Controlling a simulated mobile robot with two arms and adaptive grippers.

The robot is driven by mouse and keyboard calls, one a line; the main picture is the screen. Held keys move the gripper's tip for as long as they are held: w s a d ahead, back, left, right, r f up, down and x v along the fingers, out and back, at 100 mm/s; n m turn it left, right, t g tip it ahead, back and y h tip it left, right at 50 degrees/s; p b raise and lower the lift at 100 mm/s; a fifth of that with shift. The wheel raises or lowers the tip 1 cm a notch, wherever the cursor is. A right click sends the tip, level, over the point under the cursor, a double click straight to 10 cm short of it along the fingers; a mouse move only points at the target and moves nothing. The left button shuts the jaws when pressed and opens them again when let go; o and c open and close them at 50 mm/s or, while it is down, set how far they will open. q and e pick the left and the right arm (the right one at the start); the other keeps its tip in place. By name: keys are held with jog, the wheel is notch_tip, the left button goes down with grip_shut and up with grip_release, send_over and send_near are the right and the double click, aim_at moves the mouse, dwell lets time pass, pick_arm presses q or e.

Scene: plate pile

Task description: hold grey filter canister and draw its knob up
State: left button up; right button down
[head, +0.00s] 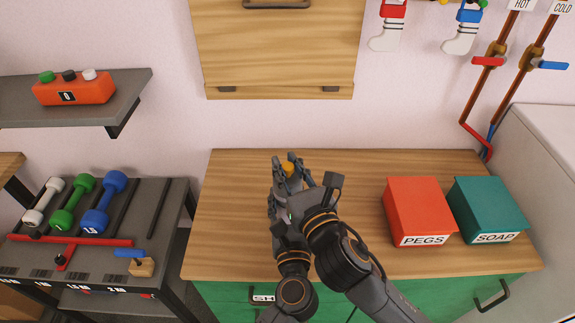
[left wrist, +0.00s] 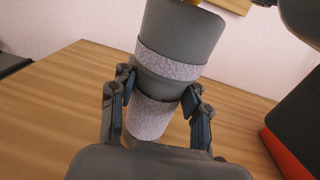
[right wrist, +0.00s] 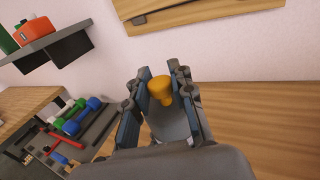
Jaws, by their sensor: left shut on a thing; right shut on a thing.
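The grey filter canister (left wrist: 185,35) has pale speckled bands and fills the middle of the left wrist view, above the wooden counter. My left gripper (left wrist: 159,88) is shut on its side, one finger on each side. The orange-yellow knob (right wrist: 160,88) is on top of the canister, whose grey body (right wrist: 168,122) shows below it in the right wrist view. My right gripper (right wrist: 164,80) is shut on the knob. In the head view, the knob (head: 288,168) shows at the tips of my right gripper (head: 288,172); my grippers and arms hide most of the canister.
A red PEGS box (head: 417,208) and a teal SOAP box (head: 487,207) stand on the right of the wooden counter (head: 230,225). A dumbbell rack (head: 130,240) is at the left. A wooden cabinet (head: 280,45) hangs above. The counter's left part is clear.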

aim_at(289, 168)
pick_arm(q)
jog(key=shift+w+a, duration=0.1)
pick_arm(e)
jog(key=shift+r, duration=1.75)
jog(key=c, duration=1.1)
grip_release()
jog(key=shift+c, duration=0.2)
jog(key=shift+s+d, duration=0.1)
jog(key=shift+s, duration=0.15)
jog(key=v, duration=0.7)
pick_arm(q)
jog(key=o, duration=1.5)
